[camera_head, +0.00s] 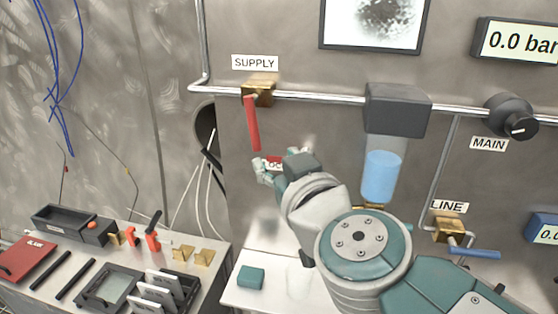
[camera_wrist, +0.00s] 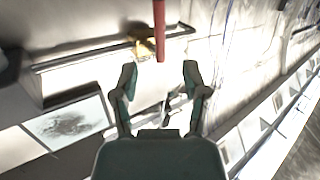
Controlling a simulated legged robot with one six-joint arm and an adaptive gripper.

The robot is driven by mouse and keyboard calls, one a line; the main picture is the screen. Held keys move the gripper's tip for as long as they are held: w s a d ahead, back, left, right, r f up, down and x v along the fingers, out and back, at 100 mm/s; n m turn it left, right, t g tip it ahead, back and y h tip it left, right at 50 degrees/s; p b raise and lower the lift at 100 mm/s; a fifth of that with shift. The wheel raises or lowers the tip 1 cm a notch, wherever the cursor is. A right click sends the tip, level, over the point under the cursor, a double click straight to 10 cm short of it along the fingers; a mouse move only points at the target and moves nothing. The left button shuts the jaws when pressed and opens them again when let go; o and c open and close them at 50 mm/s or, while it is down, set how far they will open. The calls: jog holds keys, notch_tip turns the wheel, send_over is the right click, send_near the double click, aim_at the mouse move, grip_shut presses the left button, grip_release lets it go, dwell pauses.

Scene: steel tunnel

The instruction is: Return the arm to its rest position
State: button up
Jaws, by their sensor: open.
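My arm reaches from the lower right of the head view toward the wall panel. My gripper (camera_head: 284,158) is at the panel, just below the red SUPPLY valve handle (camera_head: 252,123), which hangs down from its brass valve (camera_head: 258,91). In the wrist view my gripper (camera_wrist: 160,76) is open, its two fingers spread apart with nothing gripped. The red handle (camera_wrist: 159,30) shows beyond the gap between the fingertips, not held. A small red and white tag (camera_head: 274,163) shows by the gripper, partly hidden; I cannot tell what it hangs on.
A pipe (camera_head: 310,96) runs across the panel. A clear cylinder with blue liquid (camera_head: 381,176) hangs close to my wrist. The LINE valve with a blue handle (camera_head: 474,252) is at right. A bench (camera_head: 205,258) with tools and boxes stands at left; a teal block (camera_head: 250,277) lies below.

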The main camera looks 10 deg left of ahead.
jog(key=s+d+f+m+g+h, duration=0.3)
jog(key=s+d+f+g+h, duration=0.1)
jog(key=d+f, duration=0.6)
jog(key=s+d+f+m+g+h, duration=0.4)
jog(key=s+d+f+g, duration=0.1)
jog(key=d+f, duration=0.6)
jog(key=shift+s, duration=0.2)
